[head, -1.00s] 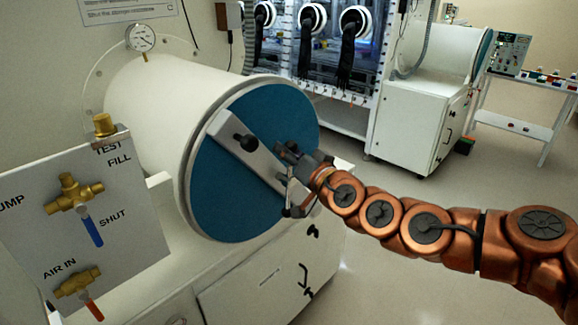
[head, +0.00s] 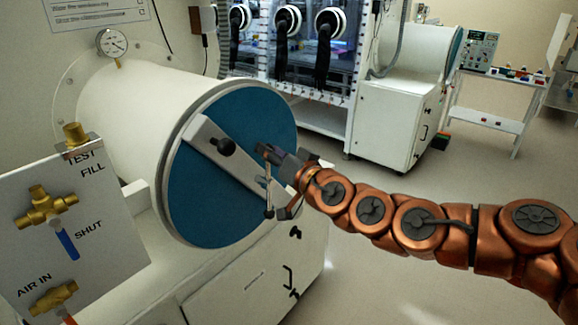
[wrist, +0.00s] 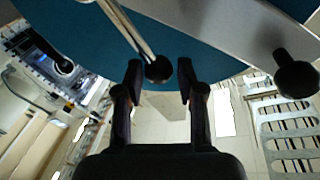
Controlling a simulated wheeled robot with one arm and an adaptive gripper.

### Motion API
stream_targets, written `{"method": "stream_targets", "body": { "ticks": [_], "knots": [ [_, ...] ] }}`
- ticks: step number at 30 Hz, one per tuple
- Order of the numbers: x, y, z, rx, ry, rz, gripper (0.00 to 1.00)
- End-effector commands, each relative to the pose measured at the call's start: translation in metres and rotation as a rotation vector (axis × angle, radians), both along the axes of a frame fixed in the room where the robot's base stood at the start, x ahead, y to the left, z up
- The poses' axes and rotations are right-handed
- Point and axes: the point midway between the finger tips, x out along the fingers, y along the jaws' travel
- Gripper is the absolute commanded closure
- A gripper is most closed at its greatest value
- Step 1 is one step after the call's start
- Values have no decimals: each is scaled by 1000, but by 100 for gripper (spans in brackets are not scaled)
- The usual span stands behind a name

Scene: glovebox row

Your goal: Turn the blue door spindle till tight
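The blue round door (head: 235,200) closes the end of a white horizontal cylinder, with a pale bar (head: 205,133) slanting across it. A thin metal spindle handle (head: 267,187) with a dark ball end stands in front of the bar. In the wrist view, the metal rod (wrist: 128,27) comes down from the top and its black ball (wrist: 158,68) sits between my fingertips. My gripper (wrist: 160,80) is open, with a gap on each side of the ball. In the head view my gripper (head: 272,178) is at the door's right side, partly covering the spindle.
A black knob (head: 222,147) on the bar stands out left of my gripper; it also shows in the wrist view (wrist: 297,73). A valve panel (head: 100,235) is at the left. A white cabinet (head: 255,280) is below the door.

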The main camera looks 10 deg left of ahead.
Motion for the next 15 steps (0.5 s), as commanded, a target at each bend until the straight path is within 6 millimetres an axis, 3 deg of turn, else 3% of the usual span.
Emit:
{"method": "stream_targets", "body": {
  "ticks": [15],
  "knots": [
    [-17, -24, -4, 1, 1, 0, 62]
  ]
}}
